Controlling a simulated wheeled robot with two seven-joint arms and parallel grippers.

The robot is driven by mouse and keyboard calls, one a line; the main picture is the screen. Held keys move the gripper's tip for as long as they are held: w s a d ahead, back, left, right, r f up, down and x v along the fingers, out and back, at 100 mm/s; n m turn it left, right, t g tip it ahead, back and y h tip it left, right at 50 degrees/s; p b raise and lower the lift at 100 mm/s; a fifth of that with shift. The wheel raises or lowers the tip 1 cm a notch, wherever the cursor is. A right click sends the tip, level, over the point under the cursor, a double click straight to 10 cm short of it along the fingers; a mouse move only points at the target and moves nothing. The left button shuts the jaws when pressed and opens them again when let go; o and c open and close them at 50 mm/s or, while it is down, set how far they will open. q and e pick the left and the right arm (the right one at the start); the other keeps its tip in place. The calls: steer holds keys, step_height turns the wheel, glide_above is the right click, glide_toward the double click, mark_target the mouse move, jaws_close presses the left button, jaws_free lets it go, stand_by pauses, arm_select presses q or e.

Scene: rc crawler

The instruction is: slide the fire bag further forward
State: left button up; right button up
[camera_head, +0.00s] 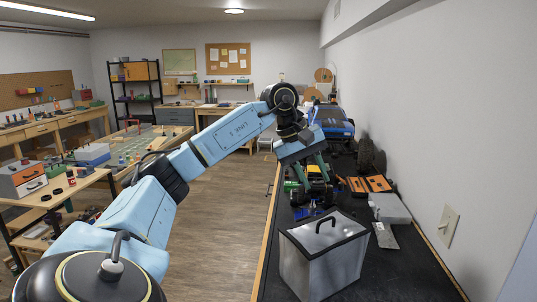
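The fire bag (330,262) is most likely the silver-grey box-shaped bag with a dark-edged lid and a black handle. It stands upright on the dark bench top near the front. My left arm reaches in from the left, and its gripper (312,172) points down above the bench, beyond the bag and apart from it. Its two dark green fingers are spread, and a small yellow item shows between them, seemingly behind. My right gripper is not in view.
A blue crawler vehicle (333,122) with big black tyres stands farther back. Orange-and-black trays (369,184), a grey box (390,208) and a flat grey piece (385,235) lie along the wall. Small blue parts (307,212) lie just behind the bag. The bench's wooden edge (263,245) runs along its left.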

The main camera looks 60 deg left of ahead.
arm_select(q)
steer(key=w+d+f+n+t+h, duration=0.15)
steer(key=d+n+t+h, duration=0.4)
steer(key=d+n, duration=0.6)
steer(key=w+d+n+t+h, duration=0.3)
steer(key=d+n+t+h, duration=0.3)
steer(key=d, duration=1.1)
steer(key=s+a+f+n+y, duration=0.3)
steer(key=f+n+y, duration=0.5)
steer(key=n, duration=0.7)
steer(key=s+a+f+n+y, duration=0.2)
steer(key=a+f+n+y, duration=0.2)
steer(key=f+n+y, duration=0.7)
steer(key=s+d+f+n+g+h+b, duration=0.15)
steer(key=s+f+n+g+h, duration=0.25)
steer(key=s+f+n+g, duration=0.85)
steer(key=s+d+f+n+b, duration=0.1)
steer(key=s+f+b, duration=0.35)
steer(key=f, duration=1.25)
steer(key=s+f+n+b, duration=0.1)
steer(key=s+f, duration=0.6)
steer(key=f, duration=1)
steer(key=s+a+f+g+b, duration=0.1)
steer(key=s+f+b, duration=0.3)
steer(key=s+f, duration=1.3)
steer(key=shift+s+a+g, duration=0.2)
steer(key=shift+s+g, duration=0.2)
steer(key=shift+g, duration=0.2)
